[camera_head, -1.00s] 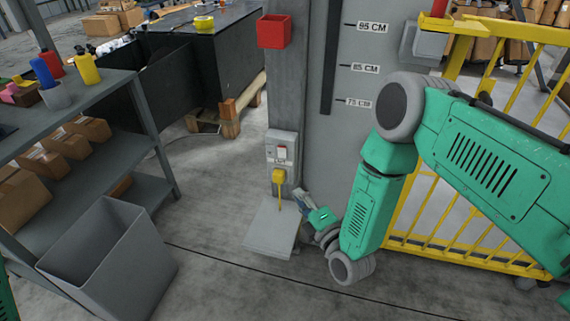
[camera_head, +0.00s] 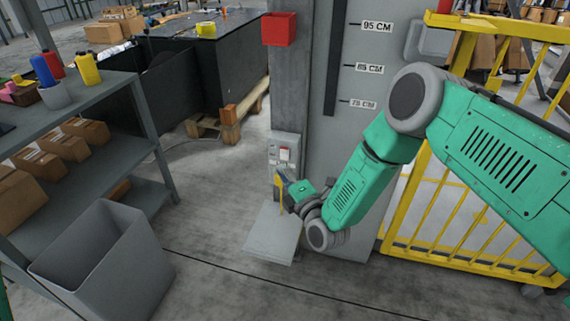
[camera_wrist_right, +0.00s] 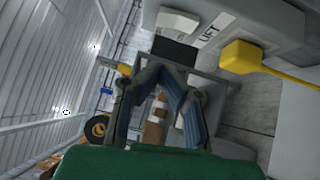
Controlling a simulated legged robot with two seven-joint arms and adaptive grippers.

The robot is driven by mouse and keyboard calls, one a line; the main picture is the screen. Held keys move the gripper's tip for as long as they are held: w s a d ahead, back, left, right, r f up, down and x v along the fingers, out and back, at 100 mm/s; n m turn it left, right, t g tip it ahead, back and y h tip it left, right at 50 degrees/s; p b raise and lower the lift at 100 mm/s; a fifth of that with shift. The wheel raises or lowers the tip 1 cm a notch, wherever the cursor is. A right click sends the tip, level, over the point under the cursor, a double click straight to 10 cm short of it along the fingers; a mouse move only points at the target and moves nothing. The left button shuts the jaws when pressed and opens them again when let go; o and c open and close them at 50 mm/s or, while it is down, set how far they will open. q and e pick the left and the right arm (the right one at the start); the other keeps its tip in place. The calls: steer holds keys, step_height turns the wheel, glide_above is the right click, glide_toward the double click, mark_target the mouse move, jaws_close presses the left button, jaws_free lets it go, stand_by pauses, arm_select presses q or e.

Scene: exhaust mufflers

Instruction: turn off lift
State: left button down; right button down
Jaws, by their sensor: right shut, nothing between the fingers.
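The grey lift switch box (camera_head: 285,140) is on the post in the head view. It has a small red-and-white part on its front. In the right wrist view the box (camera_wrist_right: 225,15) carries the label LIFT (camera_wrist_right: 208,33), with a black part (camera_wrist_right: 173,52) beside it. A yellow piece with a yellow rod (camera_wrist_right: 242,58) is at the box; in the head view my gripper partly covers it. My right gripper (camera_head: 281,175) is shut and empty, just below the box front. Its fingertips (camera_wrist_right: 165,68) look close to the black part; contact cannot be told. My left gripper is not in view.
A grey plate (camera_head: 272,235) lies at the foot of the post. A grey bin (camera_head: 105,265) and a shelf with boxes (camera_head: 110,155) are on the left. Floor between bin and plate is clear.

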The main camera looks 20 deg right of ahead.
mark_target(284, 151)
steer(key=w, duration=0.1)
steer(key=w+d+b, duration=0.1)
steer(key=w, duration=0.1)
steer(key=shift+w+d+r, duration=0.15)
steer(key=shift+w+d, duration=0.15)
steer(key=shift+d, duration=0.1)
steer(key=shift+w+d, duration=0.35)
steer(key=shift+r, duration=0.15)
steer(key=shift+a, duration=0.15)
steer(key=shift+w+r, duration=0.1)
steer(key=shift+w+d+r+m+g+p, duration=0.25)
steer(key=shift+r+m+g+p, duration=0.2)
steer(key=shift+p, duration=0.75)
steer(key=shift+f+b, duration=0.35)
steer(key=shift+b, duration=0.05)
